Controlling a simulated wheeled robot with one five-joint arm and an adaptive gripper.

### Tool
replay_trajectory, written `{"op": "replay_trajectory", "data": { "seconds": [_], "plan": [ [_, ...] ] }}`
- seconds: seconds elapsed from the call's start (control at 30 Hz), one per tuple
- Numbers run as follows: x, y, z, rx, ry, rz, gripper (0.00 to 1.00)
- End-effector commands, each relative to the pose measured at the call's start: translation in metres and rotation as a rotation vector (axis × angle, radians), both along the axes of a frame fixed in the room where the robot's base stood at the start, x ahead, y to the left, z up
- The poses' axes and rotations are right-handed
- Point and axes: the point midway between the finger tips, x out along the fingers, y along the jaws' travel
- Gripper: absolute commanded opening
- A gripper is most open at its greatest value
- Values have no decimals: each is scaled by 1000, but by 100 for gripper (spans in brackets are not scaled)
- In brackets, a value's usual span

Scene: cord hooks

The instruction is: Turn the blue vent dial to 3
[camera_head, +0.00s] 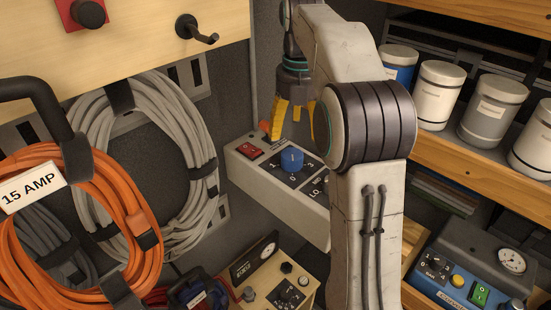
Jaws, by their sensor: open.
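The blue vent dial (291,160) sits on top of a pale control box (272,209), among white position marks; digits show around it, but I cannot read the setting exactly. My gripper (295,128) has yellow fingers and hangs open above and beside the dial, apparently not touching it. One finger is at the left, and another is partly hidden behind my arm. My arm covers the right part of the control box and whatever markings lie there.
A red switch (250,149) is on the same box, left of the dial. Orange cord (130,215) and grey cord (205,140) hang on hooks at the left. Jars (440,95) stand on a wooden shelf at the right. A beige gauge box (272,282) is below.

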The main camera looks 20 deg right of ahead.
Motion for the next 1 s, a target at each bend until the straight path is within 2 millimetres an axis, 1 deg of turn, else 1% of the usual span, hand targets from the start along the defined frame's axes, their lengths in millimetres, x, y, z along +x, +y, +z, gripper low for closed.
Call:
{"op": "replay_trajectory", "data": {
  "seconds": [0.17, 0.27, 0.5, 0.7, 0.83, 1.0],
  "plan": [
    [4, -4, -7, 2, 12, 57, 76],
    [5, -4, -16, 3, 13, 66, 76],
    [4, -4, -46, 3, 13, 66, 76],
    [4, -4, -66, 2, 12, 65, 76],
    [5, -4, -73, 2, 11, 65, 76],
    [4, -4, -77, 2, 10, 65, 76]
  ]
}}
